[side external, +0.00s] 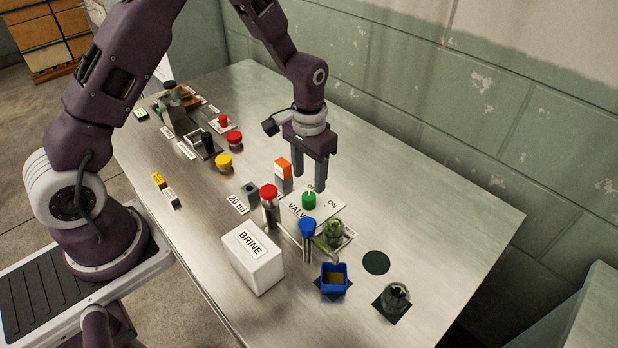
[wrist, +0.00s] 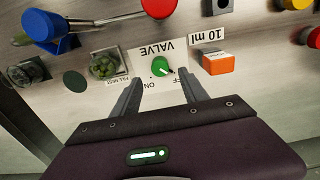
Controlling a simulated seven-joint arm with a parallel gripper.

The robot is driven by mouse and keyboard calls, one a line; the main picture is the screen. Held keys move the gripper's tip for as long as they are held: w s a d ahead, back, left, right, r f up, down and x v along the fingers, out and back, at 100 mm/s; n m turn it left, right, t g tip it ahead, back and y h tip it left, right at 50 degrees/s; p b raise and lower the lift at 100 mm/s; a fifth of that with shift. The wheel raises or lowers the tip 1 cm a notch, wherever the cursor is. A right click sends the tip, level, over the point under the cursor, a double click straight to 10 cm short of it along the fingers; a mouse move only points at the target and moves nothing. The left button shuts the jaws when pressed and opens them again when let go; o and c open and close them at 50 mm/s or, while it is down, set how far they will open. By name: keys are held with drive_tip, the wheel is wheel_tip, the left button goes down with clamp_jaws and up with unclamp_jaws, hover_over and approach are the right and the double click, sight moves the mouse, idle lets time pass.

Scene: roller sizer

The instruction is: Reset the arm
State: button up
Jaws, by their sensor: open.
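My gripper (side external: 310,178) is open and empty. It hangs above the metal table beside the green valve knob (side external: 309,200), apart from it. In the wrist view the two fingers of my gripper (wrist: 162,92) point toward the green knob (wrist: 160,67) on its white plate labelled VALVE, with ON and OFF marks. The knob's white pointer aims near the OFF side in the wrist view. My arm reaches in from the left side of the table.
A white BRINE box (side external: 252,262), a red-capped post (side external: 269,205), a blue-topped post (side external: 307,236), a blue cup (side external: 334,282) and glass jars (side external: 395,298) stand nearby. An orange block (side external: 283,170) is close to my gripper. The table's right side is clear.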

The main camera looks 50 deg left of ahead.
drive_tip(key=s+r+t, duration=0.1)
drive_tip(key=s+r, duration=0.3)
drive_tip(key=r, duration=0.5)
drive_tip(key=s+r+t, duration=0.2)
drive_tip(key=s+r, duration=0.2)
drive_tip(key=r, duration=0.6)
drive_tip(key=s+d+r+t, duration=0.1)
drive_tip(key=s+r, duration=0.4)
drive_tip(key=s, duration=1.1)
drive_tip(key=shift+s+r+t, duration=0.2)
drive_tip(key=shift+r+t, duration=0.2)
drive_tip(key=shift+t, duration=0.4)
